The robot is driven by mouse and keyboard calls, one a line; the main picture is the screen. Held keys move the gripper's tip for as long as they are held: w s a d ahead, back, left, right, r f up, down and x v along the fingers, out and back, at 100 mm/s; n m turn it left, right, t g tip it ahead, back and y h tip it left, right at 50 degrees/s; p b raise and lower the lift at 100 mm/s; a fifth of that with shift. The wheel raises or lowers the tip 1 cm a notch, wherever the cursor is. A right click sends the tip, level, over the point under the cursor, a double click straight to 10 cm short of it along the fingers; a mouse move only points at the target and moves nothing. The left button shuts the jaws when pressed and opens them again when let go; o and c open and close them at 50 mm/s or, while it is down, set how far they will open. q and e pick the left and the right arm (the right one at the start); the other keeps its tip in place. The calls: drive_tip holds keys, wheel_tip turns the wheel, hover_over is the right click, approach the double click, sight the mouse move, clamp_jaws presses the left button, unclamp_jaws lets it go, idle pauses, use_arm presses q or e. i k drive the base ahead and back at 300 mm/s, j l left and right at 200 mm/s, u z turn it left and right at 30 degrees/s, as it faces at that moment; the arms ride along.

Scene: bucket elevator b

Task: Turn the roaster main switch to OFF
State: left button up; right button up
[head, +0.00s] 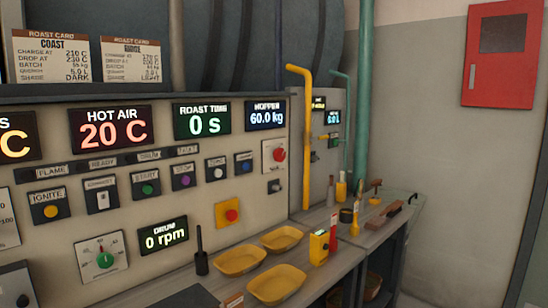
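A red knob (279,154) sits on a pale square plate at the right end of the roaster control panel (200,185). It looks like the main switch, but its label and the direction it points are too small to read. Neither of my grippers is in this view.
A red button on a yellow plate (231,215) and a dark switch (275,186) are close by. Yellow trays (275,288) and small tools stand on the worktop below. A yellow pipe (305,140) rises just right of the panel. A red cabinet (500,55) hangs on the right wall.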

sight(279, 154)
drive_tip(key=i+l, duration=0.15)
drive_tip(key=l, duration=0.25)
drive_tip(key=i+l, duration=0.15)
drive_tip(key=l, duration=0.25)
drive_tip(key=i+l, duration=0.2)
drive_tip(key=l, duration=0.2)
drive_tip(key=i+l+z, duration=0.1)
drive_tip(key=l, duration=0.3)
drive_tip(key=i+l, duration=0.2)
drive_tip(key=l, duration=0.2)
drive_tip(key=i+l, duration=0.2)
drive_tip(key=l, duration=0.2)
drive_tip(key=i+l, duration=0.15)
drive_tip(key=l, duration=0.2)
drive_tip(key=z, duration=0.05)
